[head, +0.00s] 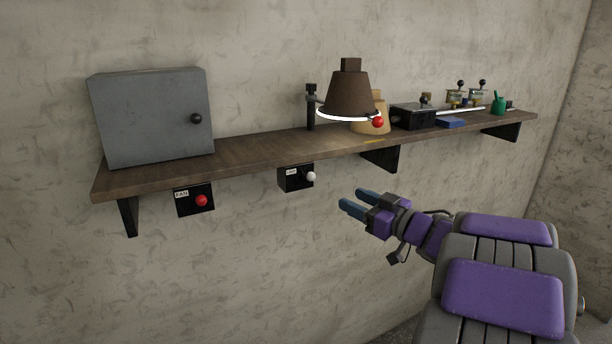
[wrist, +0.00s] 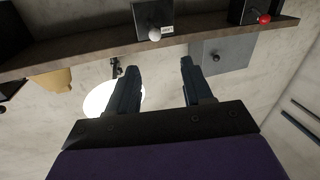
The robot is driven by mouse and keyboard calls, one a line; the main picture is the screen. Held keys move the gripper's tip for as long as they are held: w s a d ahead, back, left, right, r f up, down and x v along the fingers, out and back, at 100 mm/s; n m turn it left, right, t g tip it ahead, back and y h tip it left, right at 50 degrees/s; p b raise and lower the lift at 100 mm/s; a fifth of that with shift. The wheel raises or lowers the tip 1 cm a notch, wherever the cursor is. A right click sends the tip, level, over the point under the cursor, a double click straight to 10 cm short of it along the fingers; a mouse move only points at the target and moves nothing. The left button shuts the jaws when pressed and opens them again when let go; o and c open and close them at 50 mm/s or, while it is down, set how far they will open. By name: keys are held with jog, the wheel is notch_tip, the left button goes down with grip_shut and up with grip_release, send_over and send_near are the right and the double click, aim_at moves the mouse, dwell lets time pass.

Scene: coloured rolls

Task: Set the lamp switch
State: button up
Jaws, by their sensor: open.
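A small black switch box (head: 294,179) with a white knob (head: 311,176) hangs under the shelf's front edge; its label is too small to read surely. In the wrist view, which looks upside down, the box (wrist: 153,13) and white knob (wrist: 154,35) are beyond the fingertips. The brown-shaded lamp (head: 350,93) stands on the shelf, its lower ring glowing white; the glow also shows in the wrist view (wrist: 100,101). My gripper (head: 354,199) is open and empty, below and right of the white knob, apart from it. The fingers show in the wrist view (wrist: 160,66).
A box labelled FAN with a red knob (head: 201,201) hangs to the left. The wooden shelf (head: 260,144) carries a grey cabinet (head: 150,117), a yellowish object (head: 370,125), a black box (head: 412,117) and small items. Black brackets (head: 381,158) hang beneath. The wall below is clear.

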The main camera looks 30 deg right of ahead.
aim_at(310, 175)
jog(key=x, duration=0.5)
jog(key=d+x, duration=0.1)
jog(key=x, duration=1)
jog(key=shift+w+d+f, duration=0.2)
jog(key=shift+w+d, duration=0.1)
jog(key=shift+w, duration=0.05)
jog(key=shift+d, duration=0.15)
jog(key=shift+w+a+r, duration=0.15)
jog(key=shift+a, duration=0.7)
jog(key=shift+c, duration=0.3)
jog(key=c, duration=0.3)
jog(key=shift+d, duration=0.4)
jog(key=c, duration=0.4)
jog(key=shift+a, duration=0.2)
grip_shut()
